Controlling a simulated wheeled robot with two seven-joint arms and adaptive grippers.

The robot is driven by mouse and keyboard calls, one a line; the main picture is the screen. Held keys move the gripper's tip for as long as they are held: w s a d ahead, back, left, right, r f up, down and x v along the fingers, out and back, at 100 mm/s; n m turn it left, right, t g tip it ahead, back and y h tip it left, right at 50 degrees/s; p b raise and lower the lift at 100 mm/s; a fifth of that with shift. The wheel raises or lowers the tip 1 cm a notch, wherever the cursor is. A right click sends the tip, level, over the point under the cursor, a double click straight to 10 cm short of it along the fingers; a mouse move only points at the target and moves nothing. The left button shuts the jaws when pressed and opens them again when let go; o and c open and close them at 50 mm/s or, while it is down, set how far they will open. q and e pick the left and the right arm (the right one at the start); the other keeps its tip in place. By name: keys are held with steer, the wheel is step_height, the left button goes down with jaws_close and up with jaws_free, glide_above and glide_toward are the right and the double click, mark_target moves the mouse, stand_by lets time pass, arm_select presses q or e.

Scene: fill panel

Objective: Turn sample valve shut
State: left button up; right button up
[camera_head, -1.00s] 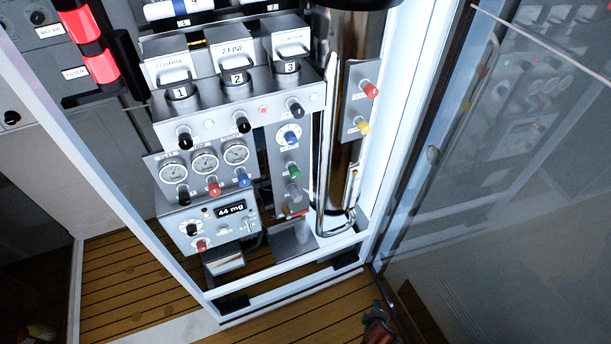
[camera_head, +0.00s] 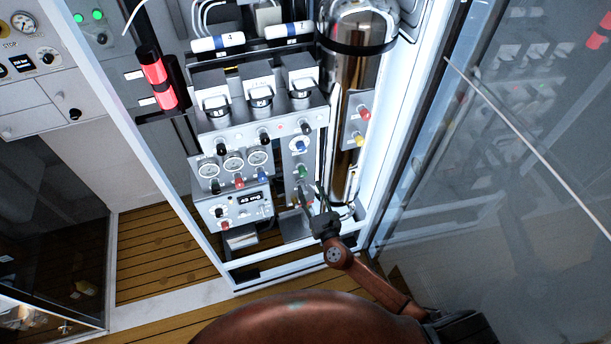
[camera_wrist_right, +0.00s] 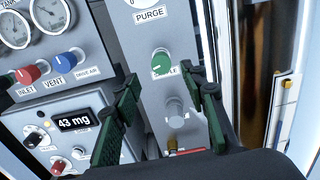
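The sample valve appears to be the green knob (camera_wrist_right: 160,64) below the PURGE label; its own label is partly covered by a finger. It also shows in the head view (camera_head: 302,171) on the narrow grey panel. My right gripper (camera_wrist_right: 168,88) is open, with its green-padded fingers spread to the left and right, below and in front of the knob. Nothing is between the fingertips, and they appear apart from the knob. In the head view my right gripper (camera_head: 314,192) is small, just below the green knob. My left gripper is not in view.
A grey knob (camera_wrist_right: 175,110) and a brass fitting (camera_wrist_right: 173,146) sit below the green knob. Left are red and blue knobs and a display (camera_wrist_right: 80,122) reading 43 mg. A steel cylinder (camera_head: 350,100) stands right; a glass door (camera_head: 500,170) is open further right.

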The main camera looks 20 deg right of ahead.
mark_target(304, 175)
steer(key=w, duration=0.6)
steer(key=shift+w, duration=0.15)
steer(key=shift+c, duration=0.7)
jaws_close()
